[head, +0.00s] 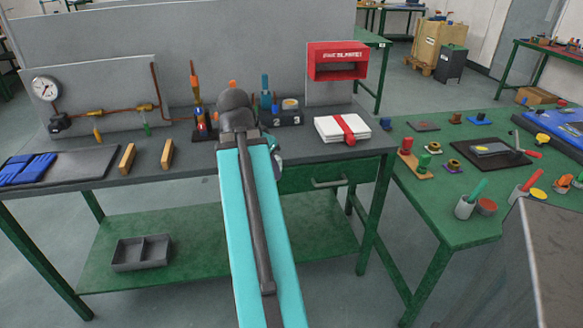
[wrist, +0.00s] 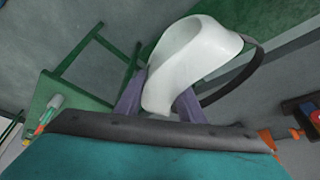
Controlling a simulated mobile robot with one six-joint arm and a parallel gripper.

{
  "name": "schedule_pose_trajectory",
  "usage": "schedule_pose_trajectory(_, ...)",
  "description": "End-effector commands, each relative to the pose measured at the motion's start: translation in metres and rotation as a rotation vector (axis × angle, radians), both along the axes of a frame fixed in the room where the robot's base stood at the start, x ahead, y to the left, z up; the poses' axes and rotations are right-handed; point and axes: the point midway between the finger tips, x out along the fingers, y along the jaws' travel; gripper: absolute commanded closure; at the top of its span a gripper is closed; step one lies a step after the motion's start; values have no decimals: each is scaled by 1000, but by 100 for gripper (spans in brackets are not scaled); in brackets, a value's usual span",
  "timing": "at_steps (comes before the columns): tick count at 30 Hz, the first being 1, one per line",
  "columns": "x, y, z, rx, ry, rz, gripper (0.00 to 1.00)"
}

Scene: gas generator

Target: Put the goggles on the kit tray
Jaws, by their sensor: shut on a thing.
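The goggles (wrist: 192,52) are white with a dark strap and fill the upper middle of the wrist view. My gripper (wrist: 160,100) is shut on them, with one finger at each side of the white body. In the head view my arm hides most of the gripper and goggles. A flat dark tray (head: 88,167), which looks like the kit tray, lies at the left end of the grey bench. Blue gloves (head: 27,169) lie on its left part; its right part is bare.
Two wooden blocks (head: 127,158) stand right of the tray. A gauge panel (head: 95,85) stands behind it. White folded cloth with a red band (head: 342,129) lies on the bench's right. A grey divided bin (head: 141,253) sits on the lower shelf. A green table (head: 440,215) stands at right.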

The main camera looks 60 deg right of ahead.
Motion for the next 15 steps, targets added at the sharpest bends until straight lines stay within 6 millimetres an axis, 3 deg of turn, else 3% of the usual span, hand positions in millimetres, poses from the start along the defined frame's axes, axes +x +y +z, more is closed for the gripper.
schedule_pose_trajectory(3, 29, 18, -2, 0, 0, 69, 88)
schedule_pose_trajectory(15, 117, 86, -7, 2, 0, 305, 88)
